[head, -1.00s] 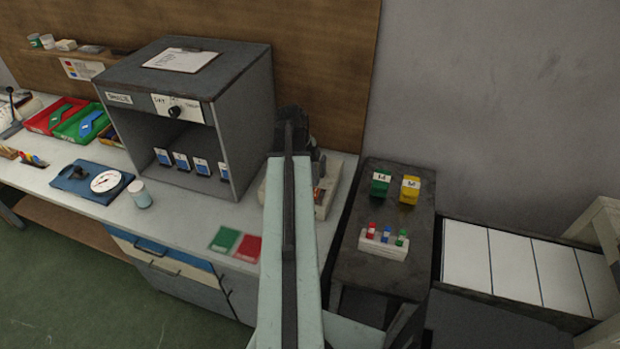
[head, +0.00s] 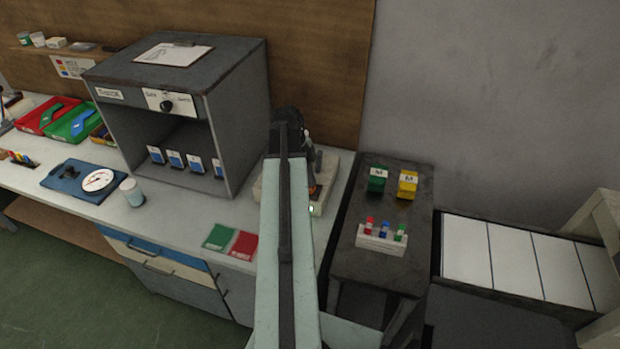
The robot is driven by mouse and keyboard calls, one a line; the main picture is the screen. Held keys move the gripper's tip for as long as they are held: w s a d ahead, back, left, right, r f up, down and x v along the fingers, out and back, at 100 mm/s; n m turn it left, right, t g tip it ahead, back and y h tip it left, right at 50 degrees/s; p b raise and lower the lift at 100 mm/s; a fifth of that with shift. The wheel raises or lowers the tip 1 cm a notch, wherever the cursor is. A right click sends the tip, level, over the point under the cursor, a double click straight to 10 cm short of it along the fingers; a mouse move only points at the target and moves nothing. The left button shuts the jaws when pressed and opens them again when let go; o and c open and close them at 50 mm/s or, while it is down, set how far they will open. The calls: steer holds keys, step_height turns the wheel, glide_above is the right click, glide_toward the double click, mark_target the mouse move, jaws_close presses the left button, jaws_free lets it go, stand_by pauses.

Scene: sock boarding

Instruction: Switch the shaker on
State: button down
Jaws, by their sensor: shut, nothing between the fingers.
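The shaker (head: 329,168) is a low cream unit on the right end of the white bench, partly hidden behind my arm. A small green light (head: 311,209) shows on its front edge. Something dark and orange is visible on top of it. My arm reaches up the middle of the view, and my gripper (head: 292,128) is at its far end, over or beside the shaker. The gripper is shut and empty. Its fingertips are mostly hidden by the arm, so I cannot tell whether they touch the shaker.
A grey cabinet (head: 235,125) with a dial stands left of the shaker. Green and red cards (head: 231,241) lie in front. A dark side table (head: 385,260) at right holds a green box, a yellow box and a vial rack (head: 381,239). White panels lie farther right.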

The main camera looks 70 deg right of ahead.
steer(key=shift+a+r, duration=0.2)
steer(key=shift+a, duration=0.65)
steer(key=shift+d, duration=0.1)
steer(key=s+p+v, duration=0.1)
steer(key=p+v, duration=1.3)
steer(key=shift+s, duration=0.1)
steer(key=shift+d+r, duration=0.1)
steer(key=shift+d, duration=0.4)
